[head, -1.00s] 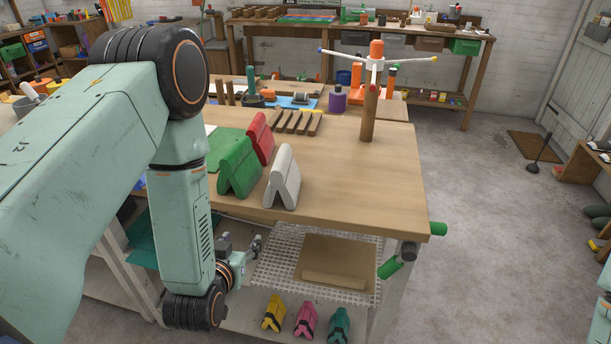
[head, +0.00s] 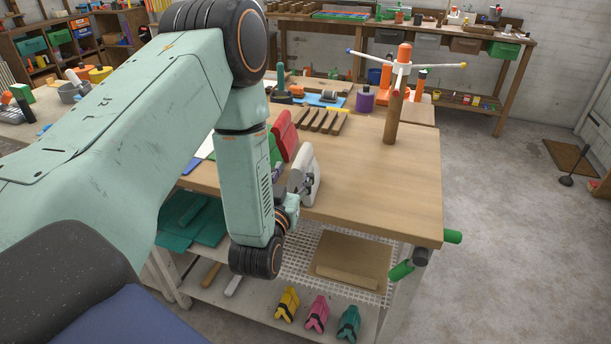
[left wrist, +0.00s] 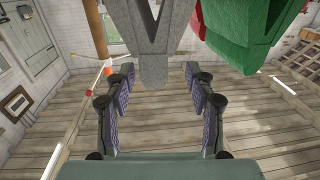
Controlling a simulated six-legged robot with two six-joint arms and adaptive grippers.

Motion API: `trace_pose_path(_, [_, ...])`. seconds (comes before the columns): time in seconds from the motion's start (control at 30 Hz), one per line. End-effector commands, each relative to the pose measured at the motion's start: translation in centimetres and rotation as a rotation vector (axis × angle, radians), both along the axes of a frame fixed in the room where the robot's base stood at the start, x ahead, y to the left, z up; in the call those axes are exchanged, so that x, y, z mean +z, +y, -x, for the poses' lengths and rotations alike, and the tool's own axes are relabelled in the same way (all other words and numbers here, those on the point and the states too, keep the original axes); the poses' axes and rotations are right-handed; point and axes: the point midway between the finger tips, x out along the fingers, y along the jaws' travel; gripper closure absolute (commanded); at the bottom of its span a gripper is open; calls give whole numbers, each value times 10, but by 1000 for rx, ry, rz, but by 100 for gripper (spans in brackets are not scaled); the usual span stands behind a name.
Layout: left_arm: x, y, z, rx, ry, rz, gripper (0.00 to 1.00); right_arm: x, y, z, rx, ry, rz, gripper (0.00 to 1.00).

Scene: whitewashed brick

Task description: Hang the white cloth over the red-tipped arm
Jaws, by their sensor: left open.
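The white cloth (head: 309,164) stands folded like a tent near the table's front edge. My left gripper (head: 304,184) is at its near side, open. In the left wrist view the cloth (left wrist: 152,72) looks grey, and its narrow part shows between the two open fingers (left wrist: 155,80); I cannot tell whether they touch it. The stand's wooden post (head: 393,115) rises at the table's back right. Its red-tipped arm (head: 397,84) points toward me, and nothing hangs on it. My right gripper is not in view.
A red cloth (head: 284,135) and a green cloth (head: 274,150), partly hidden by my arm, stand close behind the white one. Wooden strips (head: 322,121) lie farther back. The tabletop (head: 370,185) is clear between the white cloth and stand.

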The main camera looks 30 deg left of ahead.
Motion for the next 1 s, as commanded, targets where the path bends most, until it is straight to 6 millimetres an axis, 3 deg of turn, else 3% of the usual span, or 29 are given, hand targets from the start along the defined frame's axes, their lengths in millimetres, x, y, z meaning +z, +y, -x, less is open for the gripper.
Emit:
trace_pose_path(0.4, [1, 11, -52, -3, -1, -1, 45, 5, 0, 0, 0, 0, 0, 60])
trace_pose_path(0.77, [0, 13, -63, -6, 2, 0, 45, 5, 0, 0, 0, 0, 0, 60])
trace_pose_path(1.0, [0, 13, -62, -5, 1, -1, 65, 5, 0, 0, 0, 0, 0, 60])
